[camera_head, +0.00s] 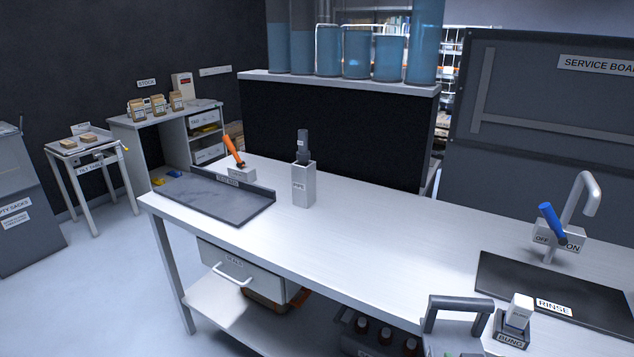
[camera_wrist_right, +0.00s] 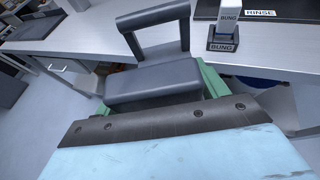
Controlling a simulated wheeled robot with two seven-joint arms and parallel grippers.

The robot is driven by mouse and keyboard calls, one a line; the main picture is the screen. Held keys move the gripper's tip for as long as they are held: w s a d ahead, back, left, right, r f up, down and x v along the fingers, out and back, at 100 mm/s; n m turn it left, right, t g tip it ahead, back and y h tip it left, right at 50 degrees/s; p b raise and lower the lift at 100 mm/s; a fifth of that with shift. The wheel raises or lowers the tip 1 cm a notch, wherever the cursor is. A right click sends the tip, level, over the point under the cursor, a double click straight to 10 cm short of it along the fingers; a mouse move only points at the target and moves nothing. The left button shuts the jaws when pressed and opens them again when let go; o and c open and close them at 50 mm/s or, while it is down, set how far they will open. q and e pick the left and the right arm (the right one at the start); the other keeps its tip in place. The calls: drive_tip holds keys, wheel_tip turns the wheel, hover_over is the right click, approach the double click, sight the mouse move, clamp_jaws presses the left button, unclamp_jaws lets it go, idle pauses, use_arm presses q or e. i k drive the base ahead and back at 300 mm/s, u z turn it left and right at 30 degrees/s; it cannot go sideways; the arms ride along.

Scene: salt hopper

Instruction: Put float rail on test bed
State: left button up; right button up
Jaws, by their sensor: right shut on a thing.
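The float rail appears to be a grey block with a squared loop like a handle; it shows in the right wrist view (camera_wrist_right: 153,84) and at the bottom of the head view (camera_head: 460,302). My right gripper (camera_wrist_right: 160,92) has green jaws on both sides of the block and is shut on it. It holds the rail around the bench's front edge, left of the bung; the head view cuts off most of the gripper. The test bed (camera_head: 222,205) is a dark, bare, flat tray with a labelled back wall, at the bench's left end. My left gripper is not in view.
A pipe in a grey holder (camera_head: 304,185) stands right of the test bed. An orange lever (camera_head: 233,150) rises behind the bed. The bung (camera_head: 519,312), rinse mat (camera_head: 590,300) and tap (camera_head: 588,193) are at right. The bench middle (camera_head: 380,245) is clear.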

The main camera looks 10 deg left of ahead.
sight(215, 195)
drive_tip(key=u, duration=1.05)
drive_tip(key=i, duration=1.05)
drive_tip(key=u, duration=0.7)
drive_tip(key=i, duration=1.35)
drive_tip(key=z, duration=0.25)
